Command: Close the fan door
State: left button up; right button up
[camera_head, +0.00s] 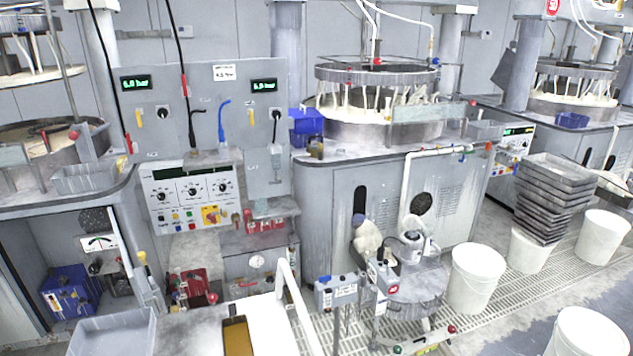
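A grey cabinet panel (345,200) forms the front of the middle polishing machine. It has a dark upright slot, a round black fan opening (421,204) and a louvred vent beside it. I see no clear gap along its edges. At the left, the machine base has an open bay (40,245) with a dark round fan grille (95,221) at its back. I cannot tell which part is the fan door, or see a door leaf swung out. Neither of my grippers is in view.
A control console (193,194) stands between the machines. A grey bin (112,332) is at the lower left.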

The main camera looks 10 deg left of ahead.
aim_at(140, 286)
jog(key=k, duration=0.7)
jog(key=k+u, duration=0.2)
jog(key=u, duration=0.15)
jog(key=k+u, duration=0.15)
jog(key=u, duration=0.25)
jog(key=k+j+u, duration=0.2)
jog(key=u, duration=0.15)
jog(key=i+l+u, duration=0.2)
jog(key=l+u, duration=0.2)
jog(key=i+l+u, duration=0.1)
jog(key=l+u, duration=0.75)
jog(key=l, duration=3.45)
jog(key=i, duration=0.05)
